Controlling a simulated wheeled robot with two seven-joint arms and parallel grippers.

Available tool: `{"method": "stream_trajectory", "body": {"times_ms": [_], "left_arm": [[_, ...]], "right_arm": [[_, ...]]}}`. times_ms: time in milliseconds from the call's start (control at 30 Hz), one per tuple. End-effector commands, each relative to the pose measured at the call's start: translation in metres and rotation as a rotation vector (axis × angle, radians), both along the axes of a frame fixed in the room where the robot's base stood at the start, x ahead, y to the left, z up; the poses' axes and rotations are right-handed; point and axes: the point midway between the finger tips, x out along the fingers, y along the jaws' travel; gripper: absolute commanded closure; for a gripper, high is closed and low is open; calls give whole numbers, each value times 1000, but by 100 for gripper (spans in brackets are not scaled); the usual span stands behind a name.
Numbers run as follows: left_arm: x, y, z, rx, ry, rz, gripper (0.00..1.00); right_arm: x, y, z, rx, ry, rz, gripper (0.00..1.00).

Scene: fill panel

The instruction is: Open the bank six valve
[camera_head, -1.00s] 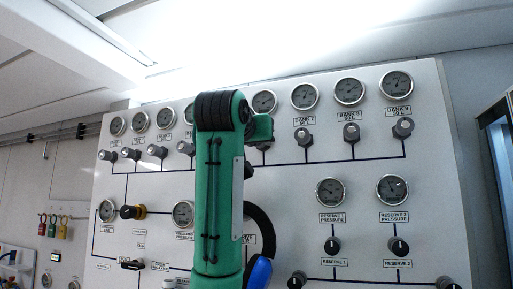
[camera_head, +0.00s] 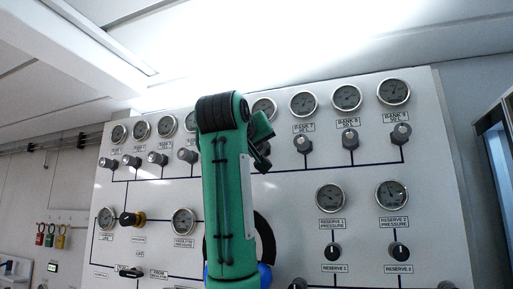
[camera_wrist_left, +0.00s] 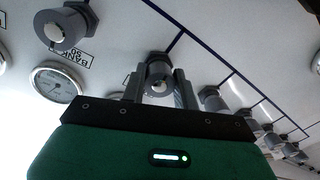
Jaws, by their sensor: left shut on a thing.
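The white panel (camera_head: 290,185) carries a top row of round gauges with grey valve knobs below them. My left arm rises in front of its middle in the head view. My left gripper (camera_head: 263,160) is at the knob under the gauge (camera_head: 264,108) just left of the one labelled Bank 7. That knob is hidden there by the gripper. In the left wrist view the grey knob (camera_wrist_left: 158,70) sits between the two fingers of the left gripper (camera_wrist_left: 159,88), which are shut on it. Its label cannot be read. My right gripper is not in view.
Neighbouring knobs stand close on both sides, the Bank 7 knob (camera_head: 303,143) to the right and another (camera_head: 187,156) to the left. Reserve gauges (camera_head: 330,197) and black reserve knobs (camera_head: 333,251) are lower right. My arm hides part of the panel.

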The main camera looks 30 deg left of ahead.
Motion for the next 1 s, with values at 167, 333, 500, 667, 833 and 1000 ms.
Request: {"method": "stream_trajectory", "body": {"times_ms": [167, 333, 500, 667, 833, 1000], "left_arm": [[1, 0, -1, 1, 4, -1, 93], [1, 0, -1, 1, 4, 0, 49], [0, 0, 0, 2, 1, 0, 49], [-3, -1, 0, 2, 0, 0, 49], [-26, -8, -3, 3, -4, 0, 49], [-64, -20, -3, 4, -5, -1, 49]], "right_arm": [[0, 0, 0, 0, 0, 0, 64], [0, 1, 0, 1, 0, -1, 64], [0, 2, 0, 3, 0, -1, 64], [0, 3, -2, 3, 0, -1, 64], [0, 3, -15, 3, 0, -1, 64], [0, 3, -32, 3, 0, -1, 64]]}}
